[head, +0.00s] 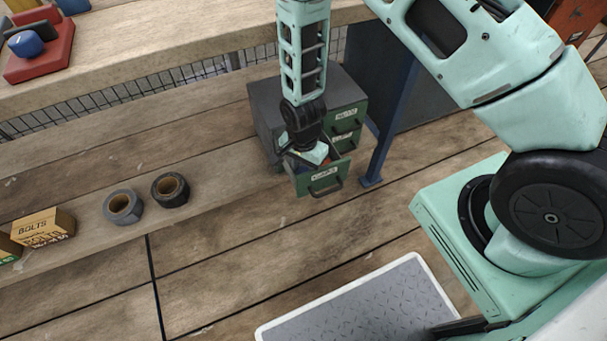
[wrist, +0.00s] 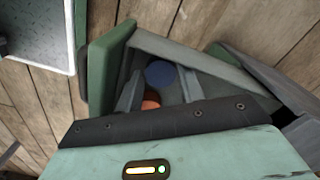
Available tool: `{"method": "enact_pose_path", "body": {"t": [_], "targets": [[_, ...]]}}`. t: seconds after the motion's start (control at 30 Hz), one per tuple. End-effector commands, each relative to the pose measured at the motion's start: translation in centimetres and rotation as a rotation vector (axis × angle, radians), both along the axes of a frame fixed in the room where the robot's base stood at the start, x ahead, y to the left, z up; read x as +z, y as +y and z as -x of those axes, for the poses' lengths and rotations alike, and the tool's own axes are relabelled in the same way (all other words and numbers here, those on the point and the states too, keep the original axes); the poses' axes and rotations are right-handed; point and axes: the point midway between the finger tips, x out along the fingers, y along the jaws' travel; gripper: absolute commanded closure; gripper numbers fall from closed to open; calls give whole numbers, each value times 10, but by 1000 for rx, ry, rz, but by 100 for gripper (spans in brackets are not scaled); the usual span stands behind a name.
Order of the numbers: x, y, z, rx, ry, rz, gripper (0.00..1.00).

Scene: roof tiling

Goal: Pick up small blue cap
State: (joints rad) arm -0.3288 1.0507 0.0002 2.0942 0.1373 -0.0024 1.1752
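A small round blue cap (wrist: 160,74) lies inside an open drawer (wrist: 170,43) in the wrist view. An orange-red round item (wrist: 151,100) lies beside it, partly hidden by my gripper's body. My gripper (wrist: 162,80) points down into the drawer, with its two grey fingers apart on either side of the cap. I cannot tell whether they touch it. In the head view my gripper (head: 303,158) is over the open green-fronted drawer (head: 318,180) of a grey cabinet. The cap is hidden there.
The cabinet (head: 265,115) stands beside a blue table leg (head: 390,125). Two tape rolls (head: 123,207) (head: 170,189) and a bolts box (head: 43,228) are on the planks at left. A grey mat (head: 365,305) lies in front. A red holder (head: 42,57) sits on the bench.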

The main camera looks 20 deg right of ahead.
Motion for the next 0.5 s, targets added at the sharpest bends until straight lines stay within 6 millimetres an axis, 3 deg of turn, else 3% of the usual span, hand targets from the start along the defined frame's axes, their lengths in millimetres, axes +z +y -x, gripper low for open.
{"method": "enact_pose_path", "body": {"t": [0.07, 0.27, 0.37, 0.5], "targets": [[-8, 0, 0, 1, 0, 0, 62], [-8, 0, 0, 1, -1, -1, 62], [-8, 0, 0, 1, -1, -1, 87], [-8, 0, 0, 1, -1, -1, 88]]}}
